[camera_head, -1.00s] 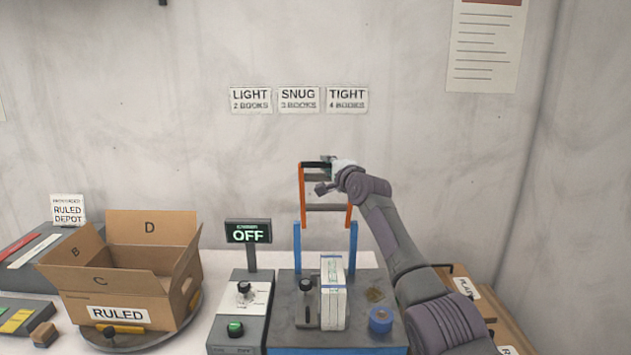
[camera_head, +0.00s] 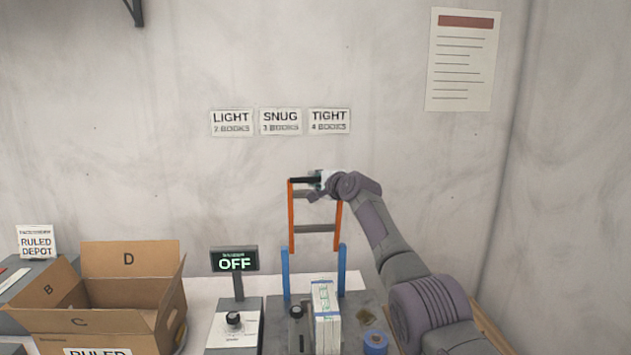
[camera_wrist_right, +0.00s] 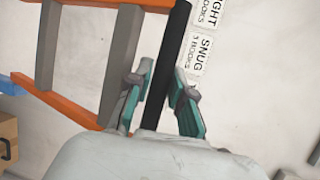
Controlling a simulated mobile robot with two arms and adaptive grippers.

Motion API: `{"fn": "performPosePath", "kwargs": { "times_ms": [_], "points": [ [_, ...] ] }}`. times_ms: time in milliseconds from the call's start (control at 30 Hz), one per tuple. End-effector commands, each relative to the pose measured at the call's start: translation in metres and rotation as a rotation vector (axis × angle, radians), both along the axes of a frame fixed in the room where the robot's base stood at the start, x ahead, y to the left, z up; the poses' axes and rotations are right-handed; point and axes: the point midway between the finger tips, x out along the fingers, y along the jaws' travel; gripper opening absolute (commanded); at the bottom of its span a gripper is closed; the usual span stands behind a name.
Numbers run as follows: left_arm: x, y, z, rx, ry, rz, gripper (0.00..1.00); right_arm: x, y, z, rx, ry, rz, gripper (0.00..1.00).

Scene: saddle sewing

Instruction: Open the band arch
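The band arch (camera_head: 291,215) stands upright above the blue posts (camera_head: 285,275) at the bench's rear. It has orange side rails, grey crossbars and a black top bar. My right gripper (camera_head: 316,181) is at the right end of this bar. The orange rail (camera_wrist_right: 60,105) and grey crossbars are at the left there. My left gripper is not in view.
A stack of books (camera_head: 326,315) stands in front of the arch, with a blue roll (camera_head: 375,342) to its right. A display (camera_head: 235,260) reads OFF. An open cardboard box (camera_head: 125,320) is at the left. The wall is behind the arch.

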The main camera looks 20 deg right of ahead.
Motion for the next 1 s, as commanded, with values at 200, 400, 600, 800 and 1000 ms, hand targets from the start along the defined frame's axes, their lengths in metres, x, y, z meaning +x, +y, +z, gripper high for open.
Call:
{"fn": "performPosePath", "kwargs": {
  "times_ms": [200, 400, 600, 800, 1000],
  "points": [
    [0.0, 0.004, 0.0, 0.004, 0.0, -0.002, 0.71, 0.0, 0.0, -0.001, -0.001, 0.001, -0.001, 0.43],
    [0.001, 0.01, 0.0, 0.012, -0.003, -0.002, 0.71, 0.0, 0.0, -0.002, -0.001, 0.002, -0.001, 0.43],
    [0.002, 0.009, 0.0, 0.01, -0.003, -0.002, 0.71, -0.006, -0.002, -0.001, -0.003, 0.001, 0.001, 0.43],
    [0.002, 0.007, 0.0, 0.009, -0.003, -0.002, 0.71, -0.024, -0.004, 0.003, -0.005, -0.002, 0.0, 0.43],
    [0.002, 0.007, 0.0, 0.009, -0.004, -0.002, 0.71, -0.051, -0.007, 0.008, -0.004, -0.003, -0.001, 0.43]
  ]
}}
